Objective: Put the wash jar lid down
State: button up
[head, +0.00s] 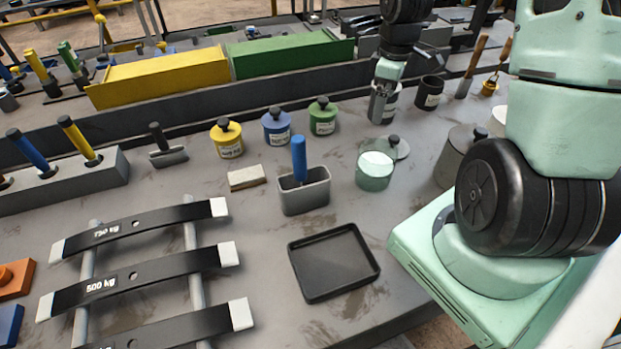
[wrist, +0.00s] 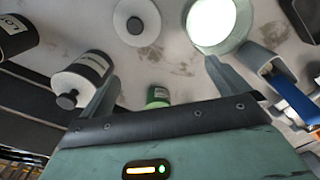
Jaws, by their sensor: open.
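The wash jar (head: 374,172) is a glass jar standing open on the bench, right of centre in the head view. In the wrist view its round mouth (wrist: 211,22) shows bright at the top. The grey lid (head: 402,151) with a dark knob lies knob up on the bench, just behind and right of the jar. The wrist view shows the lid (wrist: 122,14) flat and apart from the jar. My gripper (head: 381,115) is open and empty, behind the lid. Its fingers (wrist: 163,85) hold nothing in the wrist view.
Yellow (head: 229,142), blue (head: 277,130) and green (head: 323,119) lidded jars stand to the left. A grey holder with a blue-handled tool (head: 304,195) and a black tray (head: 333,262) are nearer.

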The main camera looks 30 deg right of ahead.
jog(key=s+a+r, duration=0.2)
jog(key=a+r, duration=0.1)
jog(key=a, duration=0.8)
jog(key=s+a+r, duration=0.1)
jog(key=a+r, duration=0.1)
jog(key=a, duration=1)
jog(key=s+a+r+n, duration=0.1)
jog(key=s+a+r, duration=0.1)
jog(key=s+a, duration=1)
jog(key=s, duration=0.3)
jog(key=shift+s+a+r, duration=0.15)
jog(key=shift+s+r, duration=0.15)
